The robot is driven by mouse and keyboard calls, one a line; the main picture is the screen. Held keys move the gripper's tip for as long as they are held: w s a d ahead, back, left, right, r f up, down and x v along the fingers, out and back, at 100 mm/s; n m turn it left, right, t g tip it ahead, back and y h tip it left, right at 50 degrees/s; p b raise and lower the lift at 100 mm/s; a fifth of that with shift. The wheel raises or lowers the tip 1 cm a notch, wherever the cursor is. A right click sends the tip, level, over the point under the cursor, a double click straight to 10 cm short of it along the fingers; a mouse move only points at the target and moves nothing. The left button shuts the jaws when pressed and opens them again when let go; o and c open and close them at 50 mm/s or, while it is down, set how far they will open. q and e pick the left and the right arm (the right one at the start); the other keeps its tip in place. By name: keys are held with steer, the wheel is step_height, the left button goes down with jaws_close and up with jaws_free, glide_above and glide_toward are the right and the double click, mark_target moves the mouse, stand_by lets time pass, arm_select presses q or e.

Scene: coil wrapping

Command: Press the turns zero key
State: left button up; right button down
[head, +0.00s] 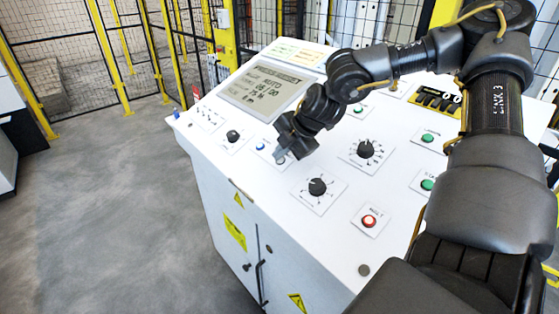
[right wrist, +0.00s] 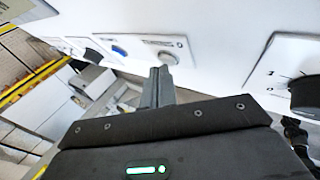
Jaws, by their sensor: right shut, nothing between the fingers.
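The white control panel (head: 330,222) slopes across the head view. My right gripper (head: 281,155) is shut and empty, its tips low over the panel, just right of a blue button (head: 260,146). In the right wrist view the shut fingertips (right wrist: 161,70) point at a pale round key (right wrist: 168,58) on a small white label plate, right of the blue button (right wrist: 119,50). This looks like the turns zero key, but its lettering is too small to read. The tips are very close to it; I cannot tell whether they touch. My left gripper is out of view.
A grey display (head: 267,90) sits at the panel's back left. Black knobs stand nearby, one in front (head: 317,187) and one to the right (head: 365,149). A red button (head: 369,221) and green buttons (head: 428,138) lie right. Yellow-framed mesh fencing (head: 75,65) stands behind.

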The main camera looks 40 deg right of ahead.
steer(key=shift+d+f, duration=0.1)
steer(key=shift+f, duration=0.15)
steer(key=shift+r, duration=0.1)
stand_by(0.4)
steer(key=shift+a+r, duration=0.35)
steer(key=shift+r, duration=0.35)
steer(key=shift+a+r+p, duration=0.35)
steer(key=shift+r, duration=0.4)
steer(key=shift+a+r+p, duration=0.3)
steer(key=shift+a+r, duration=0.05)
steer(key=shift+r, duration=0.4)
steer(key=shift+a+r+p, duration=0.35)
steer(key=shift+r, duration=0.4)
